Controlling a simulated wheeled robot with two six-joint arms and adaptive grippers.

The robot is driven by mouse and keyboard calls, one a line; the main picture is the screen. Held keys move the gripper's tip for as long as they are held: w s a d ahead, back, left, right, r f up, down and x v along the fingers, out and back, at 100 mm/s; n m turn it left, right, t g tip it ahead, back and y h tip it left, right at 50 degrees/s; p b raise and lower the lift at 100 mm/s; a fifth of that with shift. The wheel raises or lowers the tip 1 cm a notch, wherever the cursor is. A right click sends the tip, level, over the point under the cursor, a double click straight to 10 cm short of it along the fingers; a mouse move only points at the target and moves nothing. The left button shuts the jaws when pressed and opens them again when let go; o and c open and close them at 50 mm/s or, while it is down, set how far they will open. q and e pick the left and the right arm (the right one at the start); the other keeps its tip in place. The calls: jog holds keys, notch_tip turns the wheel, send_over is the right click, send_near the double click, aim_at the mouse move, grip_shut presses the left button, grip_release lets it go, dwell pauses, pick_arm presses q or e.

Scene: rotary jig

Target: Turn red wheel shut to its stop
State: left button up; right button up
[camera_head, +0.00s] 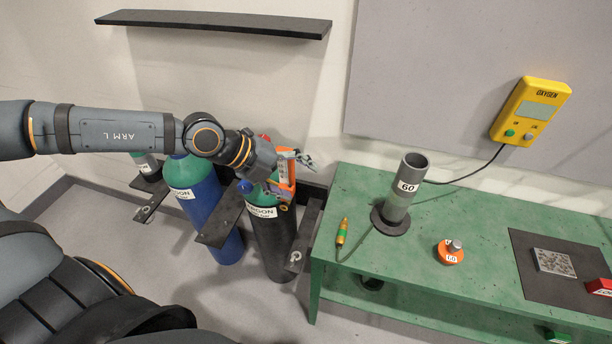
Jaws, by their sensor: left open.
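My left gripper (305,161) is open, at the end of the arm coming in from the left. It is above the top of the dark cylinder with a green shoulder (272,226), which is labelled ARGON. A small red part (264,138) shows just behind my wrist. It may be the edge of the red wheel, but my arm hides most of that spot. I cannot tell whether the fingers touch anything. My right gripper is out of view.
A blue cylinder (208,208) stands left of the dark one, with dark brackets (222,214) between. The green bench (345,275) on the right carries a grey tube marked 60 (398,200), an orange weight (449,254) and a dark mat (545,288). A yellow oxygen meter (530,111) hangs on the wall.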

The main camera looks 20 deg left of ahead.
pick_arm(q)
jog(key=shift+w+d+r+n+t+h, duration=0.3)
jog(key=shift+d+r+t+h, duration=0.2)
jog(key=shift+d+r+h, duration=0.15)
jog(key=shift+w+d+r+n+t+h, duration=0.3)
jog(key=shift+d+r+t+h, duration=0.2)
jog(key=shift+d, duration=0.2)
